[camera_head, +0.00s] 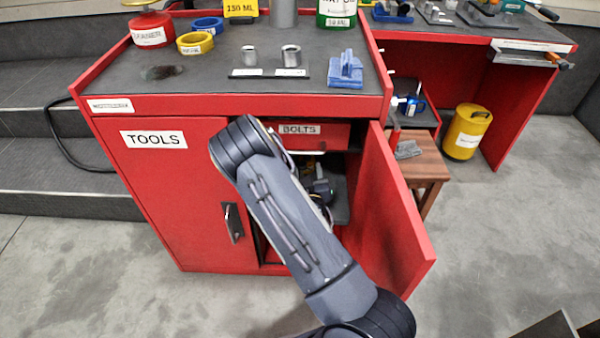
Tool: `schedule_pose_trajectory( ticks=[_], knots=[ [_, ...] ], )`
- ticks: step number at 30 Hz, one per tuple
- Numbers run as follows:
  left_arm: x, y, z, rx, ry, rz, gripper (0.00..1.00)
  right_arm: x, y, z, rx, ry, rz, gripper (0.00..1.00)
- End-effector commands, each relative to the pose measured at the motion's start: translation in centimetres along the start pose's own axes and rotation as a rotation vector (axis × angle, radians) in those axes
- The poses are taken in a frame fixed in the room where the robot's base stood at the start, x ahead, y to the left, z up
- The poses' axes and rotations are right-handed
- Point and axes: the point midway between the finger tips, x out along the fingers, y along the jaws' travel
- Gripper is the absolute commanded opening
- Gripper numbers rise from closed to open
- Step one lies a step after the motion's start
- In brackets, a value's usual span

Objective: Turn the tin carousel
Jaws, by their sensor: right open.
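No tin carousel can be made out in the head view. The red cabinet (170,190) stands in the middle, with its right door (385,215) swung open and its left TOOLS door shut. My right arm comes in from the lower right and crosses in front of the opening. My right gripper (322,190) shows only in part, small and dark, behind the arm at the cabinet opening. It is open, and I see nothing held in it. The arm hides much of the cabinet's inside. My left gripper is out of view.
The cabinet top carries a red tin (151,30), a yellow ring (195,43), metal sockets (291,56) and a blue block (345,70). A wooden stool (425,165) and a yellow canister (467,132) stand to the right. The floor at front left is clear.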

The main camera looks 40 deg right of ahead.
Motion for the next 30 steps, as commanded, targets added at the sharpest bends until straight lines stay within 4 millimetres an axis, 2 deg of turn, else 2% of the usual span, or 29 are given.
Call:
schedule_pose_trajectory(
  ticks=[1,5,9,15,20,30],
  knots=[
    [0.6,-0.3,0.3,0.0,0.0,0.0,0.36,0.8,-1.1,1.1,-0.021,0.001,0.056,0.5],
    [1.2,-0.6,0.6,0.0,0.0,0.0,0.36,1.9,-2.3,2.6,0.007,0.009,0.23,0.5],
    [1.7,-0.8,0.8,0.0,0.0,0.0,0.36,1.9,-4.4,4.0,0.106,0.017,0.351,0.5],
    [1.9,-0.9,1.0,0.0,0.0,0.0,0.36,1.6,-6.4,5.4,0.218,0.012,0.419,0.5],
    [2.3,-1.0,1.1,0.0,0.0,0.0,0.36,2.5,-6.2,5.7,0.237,0.011,0.431,0.5],
    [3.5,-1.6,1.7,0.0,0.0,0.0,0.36,7.2,-3.9,6.0,0.235,0.011,0.43,0.5]
  ],
)
